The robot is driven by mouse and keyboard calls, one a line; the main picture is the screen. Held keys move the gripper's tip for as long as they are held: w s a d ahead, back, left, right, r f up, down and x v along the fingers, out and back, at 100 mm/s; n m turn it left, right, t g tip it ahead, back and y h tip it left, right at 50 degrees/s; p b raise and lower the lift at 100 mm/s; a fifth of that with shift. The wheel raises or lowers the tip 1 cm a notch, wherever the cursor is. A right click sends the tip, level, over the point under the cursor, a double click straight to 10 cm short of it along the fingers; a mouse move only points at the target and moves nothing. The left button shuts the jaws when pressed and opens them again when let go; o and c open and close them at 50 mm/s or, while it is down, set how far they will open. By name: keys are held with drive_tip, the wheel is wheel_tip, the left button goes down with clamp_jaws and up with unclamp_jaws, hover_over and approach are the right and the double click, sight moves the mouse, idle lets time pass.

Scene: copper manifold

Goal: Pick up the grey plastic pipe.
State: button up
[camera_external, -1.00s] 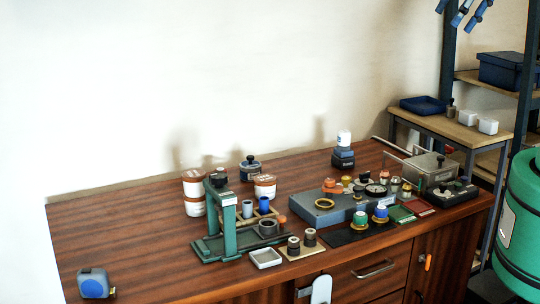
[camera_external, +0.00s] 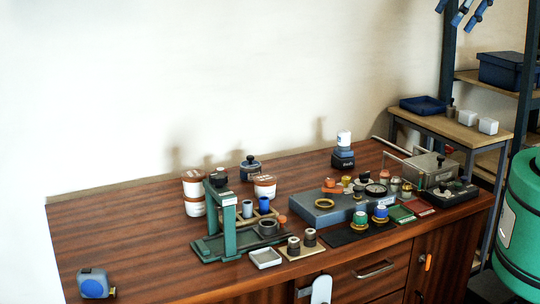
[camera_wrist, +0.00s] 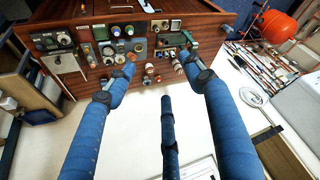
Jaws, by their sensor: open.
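A grey-blue upright cylinder (camera_external: 247,208) stands beside a blue one (camera_external: 264,205) in a small wooden rack behind the green stand (camera_external: 228,222). It looks like the grey plastic pipe, but it is too small to be sure. In the wrist view I cannot pick it out among the small parts on the bench. My gripper (camera_wrist: 157,60) shows there as two blue-covered fingers, spread apart with nothing held between them. The bench top lies beyond the fingertips.
The wooden bench (camera_external: 130,235) is crowded at its middle and right and bare at its left, except for a tape measure (camera_external: 94,283). A white tray (camera_external: 265,258), dark ring (camera_external: 267,227) and white tubs (camera_external: 193,192) stand near the rack. A grey-blue box (camera_external: 318,214) is to the right.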

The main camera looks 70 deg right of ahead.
drive_tip(key=c, duration=0.6)
drive_tip(key=w+d+f+m+g, duration=0.1)
drive_tip(key=w+f, duration=0.2)
drive_tip(key=w, duration=0.7)
drive_tip(key=w+d+f+m+g, duration=0.15)
drive_tip(key=w+f, duration=0.25)
drive_tip(key=w, duration=0.7)
drive_tip(key=w+d+f, duration=0.2)
drive_tip(key=w+f, duration=0.1)
drive_tip(key=w, duration=0.7)
drive_tip(key=w+d+f, duration=0.1)
drive_tip(key=w+f, duration=0.4)
drive_tip(key=f, duration=0.5)
drive_tip(key=w+d+f+m+g, duration=0.1)
drive_tip(key=w+d+f, duration=0.1)
drive_tip(key=w+f, duration=0.4)
drive_tip(key=w+d+f+m+g, duration=0.1)
drive_tip(key=w+f, duration=0.5)
drive_tip(key=f, duration=0.9)
drive_tip(key=shift+d+h, duration=0.3)
drive_tip(key=shift+d, duration=0.05)
